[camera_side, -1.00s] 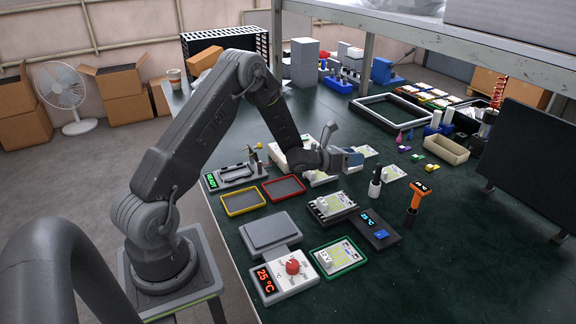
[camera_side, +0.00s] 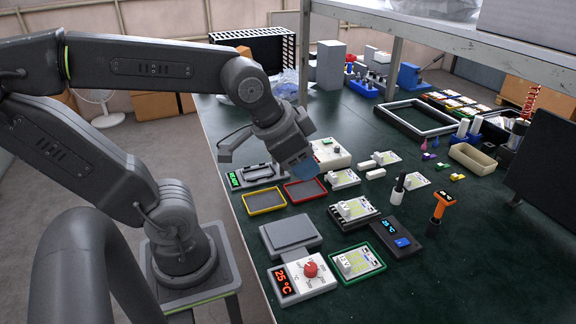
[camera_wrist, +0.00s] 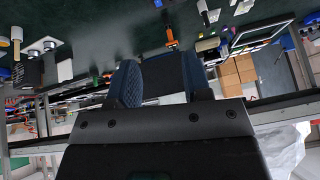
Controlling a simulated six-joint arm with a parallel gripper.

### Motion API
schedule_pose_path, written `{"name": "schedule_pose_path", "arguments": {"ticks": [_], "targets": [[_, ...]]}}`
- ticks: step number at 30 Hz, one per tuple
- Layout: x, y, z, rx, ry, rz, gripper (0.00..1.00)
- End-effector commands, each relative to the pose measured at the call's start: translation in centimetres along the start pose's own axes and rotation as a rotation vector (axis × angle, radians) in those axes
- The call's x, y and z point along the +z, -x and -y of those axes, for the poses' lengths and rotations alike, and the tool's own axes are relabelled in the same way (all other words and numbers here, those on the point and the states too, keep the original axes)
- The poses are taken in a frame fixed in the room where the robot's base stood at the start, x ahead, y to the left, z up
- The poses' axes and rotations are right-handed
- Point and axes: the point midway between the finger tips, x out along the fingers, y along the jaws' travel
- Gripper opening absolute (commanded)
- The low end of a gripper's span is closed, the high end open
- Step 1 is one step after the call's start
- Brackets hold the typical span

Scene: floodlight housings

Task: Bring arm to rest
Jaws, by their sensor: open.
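My gripper (camera_side: 303,166) hangs over the left part of the green bench in the side view, above the red-rimmed tray (camera_side: 306,190). Its blue-grey fingers partly hide the area behind that tray. In the wrist view, the two fingers of my gripper (camera_wrist: 160,80) stand apart with nothing between them.
A yellow-rimmed tray (camera_side: 265,201), a grey plate (camera_side: 290,236), a red-knob heater unit (camera_side: 303,277) and a green-rimmed board (camera_side: 356,262) lie near the gripper. A metal shelf (camera_side: 470,35) overhangs the bench. A dark panel (camera_side: 545,160) stands right. The front right bench is clear.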

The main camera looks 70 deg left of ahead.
Motion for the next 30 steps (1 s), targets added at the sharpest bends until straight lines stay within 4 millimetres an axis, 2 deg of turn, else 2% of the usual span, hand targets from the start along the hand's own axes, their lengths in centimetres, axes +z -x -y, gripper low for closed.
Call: {"name": "schedule_pose_path", "arguments": {"ticks": [1,3,6,30], "targets": [[1.1,0.6,-0.6,0.019,0.053,0.016,0.45],[2.0,1.0,-1.1,0.036,0.108,0.038,0.45],[2.6,1.2,-1.4,0.046,0.142,0.054,0.45],[2.6,1.2,-1.4,0.044,0.144,0.054,0.45]]}}
